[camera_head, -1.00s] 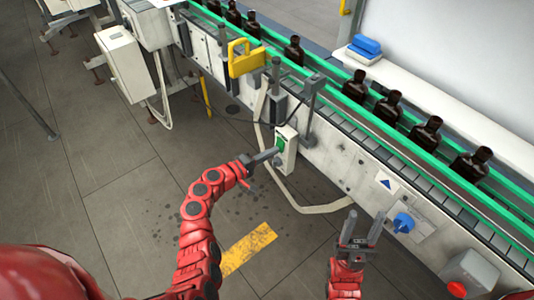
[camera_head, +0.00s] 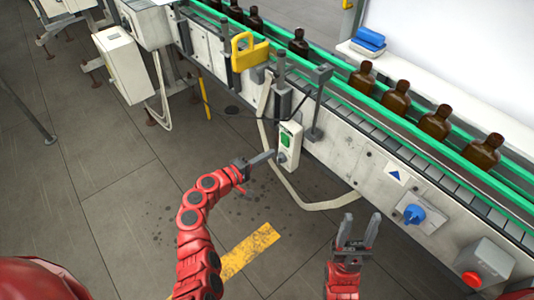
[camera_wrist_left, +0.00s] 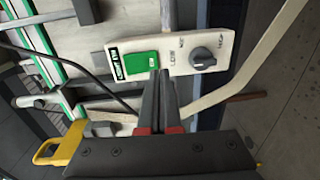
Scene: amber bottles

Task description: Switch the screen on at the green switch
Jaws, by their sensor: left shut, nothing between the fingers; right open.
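The green switch (camera_head: 286,138) is on a pale control box hanging on the conveyor's near side. In the left wrist view the green switch (camera_wrist_left: 141,64) sits left of a dark knob (camera_wrist_left: 203,57). My left gripper (camera_head: 268,157) is shut and empty, its tip just below and left of the switch. In the left wrist view its fingers (camera_wrist_left: 160,78) overlap the switch's lower right edge; I cannot tell if they touch. The screen (camera_head: 455,45) behind the bottles is bright white. My right gripper (camera_head: 357,232) is open and empty, in front of the conveyor.
Several amber bottles (camera_head: 397,98) stand in a row on the green-railed conveyor. A yellow handle-like bracket (camera_head: 249,52), a blue knob (camera_head: 414,214) and a red button (camera_head: 471,280) are along its near side. Blue items (camera_head: 368,40) lie behind. The floor on the left is mostly open.

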